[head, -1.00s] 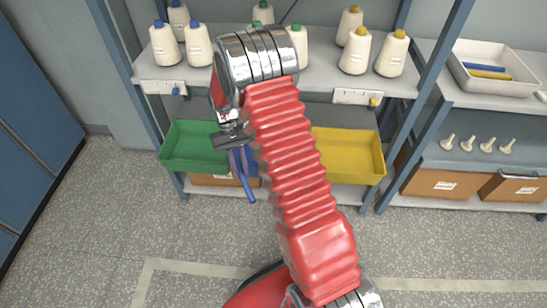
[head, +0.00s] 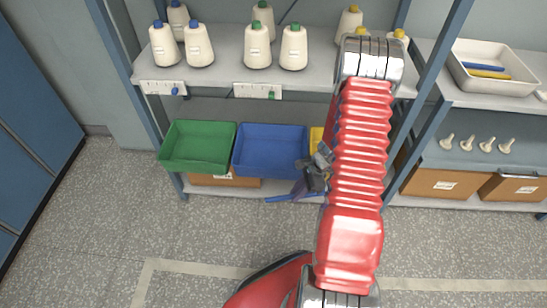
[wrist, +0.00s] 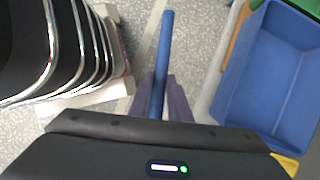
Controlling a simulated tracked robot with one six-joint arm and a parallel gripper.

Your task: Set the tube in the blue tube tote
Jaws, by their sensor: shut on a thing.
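My gripper (head: 309,186) is shut on a blue tube (head: 284,198) in front of the lower shelf. In the wrist view the blue tube (wrist: 165,50) sticks out between the two fingers (wrist: 160,98). The blue tube tote (head: 270,151) stands on the lower shelf, between the green and yellow totes. In the head view the tube is below the tote's front edge and apart from it. In the wrist view the blue tote (wrist: 268,75) is to the right of the tube and looks empty.
The green tote (head: 198,147) is left of the blue one. The yellow tote (head: 317,138) is mostly hidden behind my arm. Cones of yarn (head: 257,45) stand on the shelf above. A white tray (head: 490,85) holding blue and yellow tubes is at right. The floor in front is clear.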

